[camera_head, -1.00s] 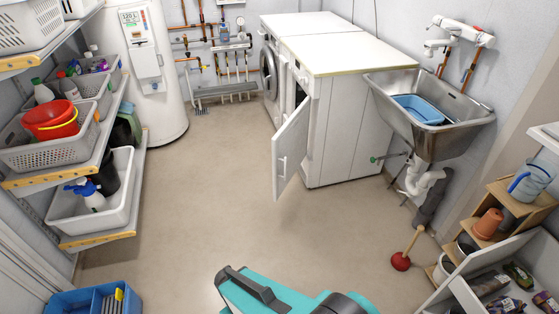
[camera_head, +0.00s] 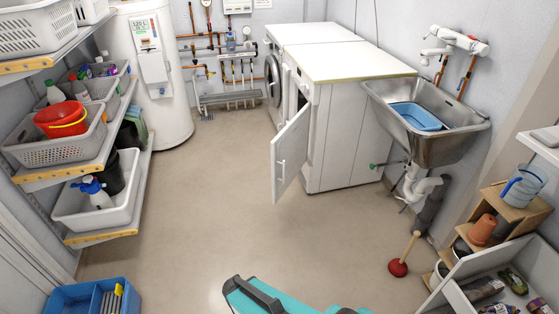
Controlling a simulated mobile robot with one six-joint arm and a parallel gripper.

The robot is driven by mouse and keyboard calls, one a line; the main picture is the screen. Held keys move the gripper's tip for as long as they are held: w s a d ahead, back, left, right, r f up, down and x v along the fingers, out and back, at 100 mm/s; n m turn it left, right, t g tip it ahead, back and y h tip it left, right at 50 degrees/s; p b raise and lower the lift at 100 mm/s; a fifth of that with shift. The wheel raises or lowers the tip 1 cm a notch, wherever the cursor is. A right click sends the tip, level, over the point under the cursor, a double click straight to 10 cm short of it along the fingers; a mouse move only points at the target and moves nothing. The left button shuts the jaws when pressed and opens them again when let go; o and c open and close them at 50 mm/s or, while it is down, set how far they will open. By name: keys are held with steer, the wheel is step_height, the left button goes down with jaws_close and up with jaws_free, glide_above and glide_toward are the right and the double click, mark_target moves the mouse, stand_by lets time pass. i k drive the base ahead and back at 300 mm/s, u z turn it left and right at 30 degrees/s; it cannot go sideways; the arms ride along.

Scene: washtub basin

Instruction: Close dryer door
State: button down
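A white hinged door (camera_head: 291,156) with a pale bar handle stands wide open at the front of the nearer white cabinet-like machine (camera_head: 347,141), reaching out over the floor. I take this to be the dryer door, but cannot be sure. Behind it is a dark opening (camera_head: 301,101). Further back, a second white machine (camera_head: 272,81) has a round dark door. My gripper is not in view. Only a teal and dark part of my own body shows at the bottom edge.
A steel sink (camera_head: 430,145) with a blue tub is right of the machines. A red plunger (camera_head: 398,267) stands on the floor. Shelves with baskets (camera_head: 60,150) line the left. A blue crate (camera_head: 92,298) lies bottom left. The middle floor (camera_head: 205,190) is clear.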

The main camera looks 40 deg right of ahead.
mark_target(289, 148)
steer(key=z, duration=0.1)
steer(key=i, duration=0.95)
steer(key=u, duration=0.05)
